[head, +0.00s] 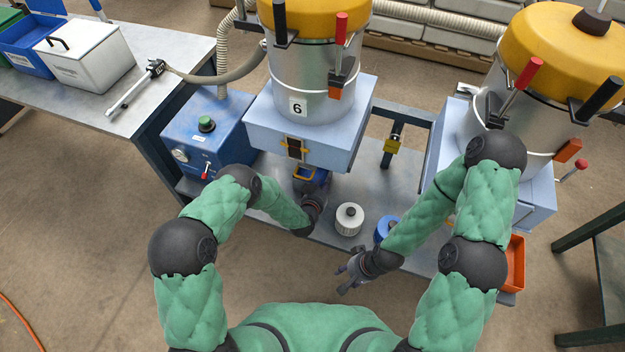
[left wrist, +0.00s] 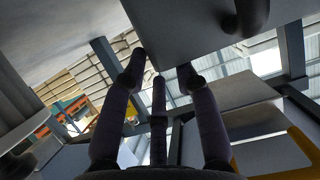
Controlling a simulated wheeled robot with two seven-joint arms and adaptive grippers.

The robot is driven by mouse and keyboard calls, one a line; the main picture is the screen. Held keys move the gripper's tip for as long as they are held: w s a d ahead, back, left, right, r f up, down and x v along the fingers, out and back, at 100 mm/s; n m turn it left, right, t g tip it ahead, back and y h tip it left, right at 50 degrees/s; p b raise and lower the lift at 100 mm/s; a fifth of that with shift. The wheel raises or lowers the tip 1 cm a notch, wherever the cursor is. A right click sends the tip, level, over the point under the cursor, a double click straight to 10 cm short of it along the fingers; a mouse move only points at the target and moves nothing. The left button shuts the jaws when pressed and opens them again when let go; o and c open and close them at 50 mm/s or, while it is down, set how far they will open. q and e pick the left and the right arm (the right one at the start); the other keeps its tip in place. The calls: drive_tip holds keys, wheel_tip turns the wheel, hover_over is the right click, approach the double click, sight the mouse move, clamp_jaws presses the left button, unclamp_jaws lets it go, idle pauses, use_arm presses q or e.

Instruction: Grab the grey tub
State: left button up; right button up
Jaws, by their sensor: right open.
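A light grey lidded tub (head: 84,58) with a black handle and a label stands on the table at the upper left of the head view. My left gripper (head: 315,191) is beside the blue bin under hopper 6, left of the jar. In the left wrist view its fingers (left wrist: 158,76) are spread with nothing between them. My right gripper (head: 349,272) is open and empty, in front of the bench below the jar.
A small blue jar (head: 385,228) is partly behind my right forearm. A blue bin with a yellow edge (head: 309,176) sits under the hopper (head: 311,85) marked 6. A second hopper (head: 548,70) and an orange bin (head: 515,263) are at the right.

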use_arm(q)
drive_tip(key=b+x, duration=0.2)
drive_tip(key=x, duration=0.3)
clamp_jaws()
drive_tip(key=shift+r, duration=0.1)
